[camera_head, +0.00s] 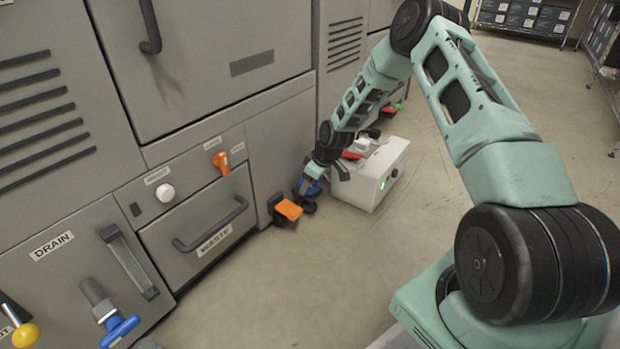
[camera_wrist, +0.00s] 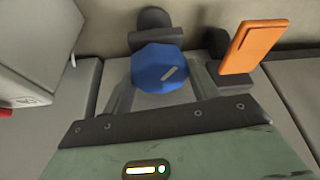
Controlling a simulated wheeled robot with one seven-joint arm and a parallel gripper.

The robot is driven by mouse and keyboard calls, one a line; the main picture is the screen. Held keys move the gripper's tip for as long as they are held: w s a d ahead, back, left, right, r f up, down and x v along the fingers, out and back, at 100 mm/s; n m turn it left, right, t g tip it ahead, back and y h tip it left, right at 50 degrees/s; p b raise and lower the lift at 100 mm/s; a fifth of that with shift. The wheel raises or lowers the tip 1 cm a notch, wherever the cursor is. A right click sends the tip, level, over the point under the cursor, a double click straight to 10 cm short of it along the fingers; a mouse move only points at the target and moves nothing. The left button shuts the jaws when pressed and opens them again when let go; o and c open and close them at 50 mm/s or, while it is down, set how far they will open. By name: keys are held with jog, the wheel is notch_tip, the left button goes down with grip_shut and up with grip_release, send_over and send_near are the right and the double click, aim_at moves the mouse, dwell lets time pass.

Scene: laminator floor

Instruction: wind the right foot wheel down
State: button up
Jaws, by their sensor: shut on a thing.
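A blue foot wheel (camera_wrist: 160,70) with a pale mark on its top shows in the wrist view, between the two fingers of my gripper (camera_wrist: 160,95). My gripper is shut on it, one finger on each side. In the head view the blue wheel (camera_head: 311,187) shows low at the machine's base, partly hidden by my gripper (camera_head: 309,184). A dark round foot (camera_wrist: 153,18) shows beside the wheel in the wrist view.
An orange pedal (camera_head: 289,210) sticks out just left of my gripper; it also shows in the wrist view (camera_wrist: 254,46). A white box (camera_head: 370,178) stands on the floor close on the right. A waste drawer (camera_head: 207,225) and another blue valve handle (camera_head: 120,330) are on the left. Open floor lies in front.

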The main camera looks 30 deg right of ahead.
jog(key=m+p, duration=0.1)
jog(key=p, duration=0.1)
jog(key=m+h+p, duration=0.1)
jog(key=shift+a+r+p, duration=0.15)
jog(key=shift+r+p, duration=0.2)
jog(key=shift+p, duration=0.05)
jog(key=m+p, duration=0.2)
jog(key=m+h+p, duration=0.1)
jog(key=m+p, duration=0.2)
jog(key=shift+f+t+h, duration=0.1)
jog(key=shift+t+h, duration=0.2)
jog(key=m+h+p, duration=0.1)
jog(key=m+p, duration=0.2)
jog(key=shift+f, duration=0.15)
jog(key=shift+f+m+g+h+p, duration=0.1)
jog(key=shift+m+g+h+p, duration=0.45)
jog(key=shift+m, duration=1.25)
jog(key=o, duration=1)
jog(key=shift+h, duration=0.25)
jog(key=shift+w+a, duration=0.1)
